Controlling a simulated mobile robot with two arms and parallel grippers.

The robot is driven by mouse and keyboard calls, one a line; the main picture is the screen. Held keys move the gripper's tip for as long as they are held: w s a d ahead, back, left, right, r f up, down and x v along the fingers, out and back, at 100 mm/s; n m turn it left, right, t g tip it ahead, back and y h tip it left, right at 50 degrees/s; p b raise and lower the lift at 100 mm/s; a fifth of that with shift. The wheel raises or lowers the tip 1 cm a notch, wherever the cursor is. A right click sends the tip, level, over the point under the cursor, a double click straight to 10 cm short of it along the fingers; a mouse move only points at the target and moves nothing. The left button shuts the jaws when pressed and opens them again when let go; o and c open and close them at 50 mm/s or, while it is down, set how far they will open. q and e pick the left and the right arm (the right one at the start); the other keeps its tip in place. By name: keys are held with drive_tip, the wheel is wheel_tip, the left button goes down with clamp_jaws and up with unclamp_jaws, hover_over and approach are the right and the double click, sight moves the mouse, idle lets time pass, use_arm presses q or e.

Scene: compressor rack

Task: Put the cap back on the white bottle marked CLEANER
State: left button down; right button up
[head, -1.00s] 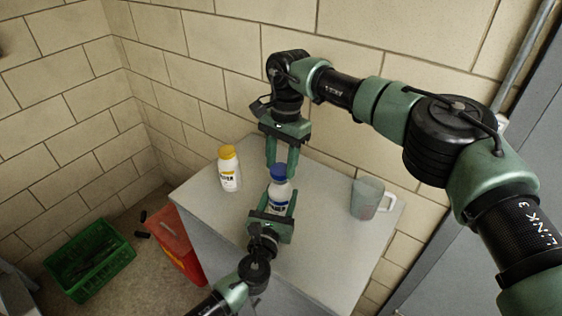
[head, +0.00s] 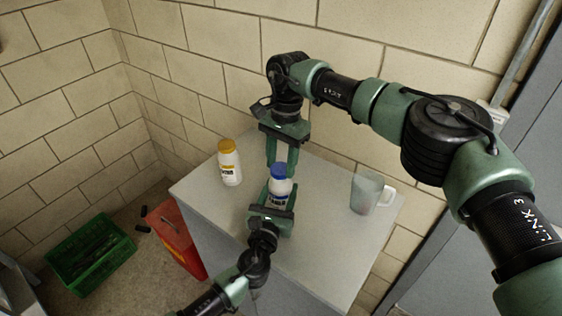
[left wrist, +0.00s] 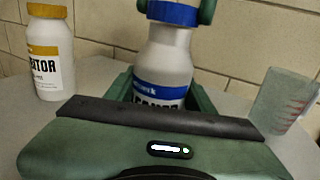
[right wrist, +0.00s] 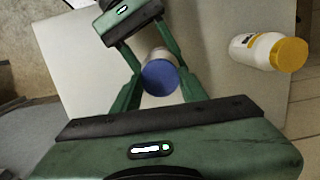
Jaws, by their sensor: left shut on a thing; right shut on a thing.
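The white bottle (head: 279,187) with a blue label stands upright on the grey cabinet top; it also shows in the left wrist view (left wrist: 161,75). Its label text is not fully readable. My left gripper (head: 272,204) is shut around the bottle's lower body from the front. The blue cap (head: 279,170) is at the top of the bottle's neck, and its round top shows in the right wrist view (right wrist: 160,78). My right gripper (head: 281,164) comes down from above and is shut on the cap. Cap and neck look in line; whether threads are engaged is hidden.
A white bottle with a yellow cap (head: 229,163) stands to the left on the cabinet top (head: 320,245). A translucent measuring jug (head: 366,192) stands to the right. A block wall is close behind. A red container (head: 172,236) and green crate (head: 90,248) are on the floor.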

drive_tip(key=shift+f, duration=0.6)
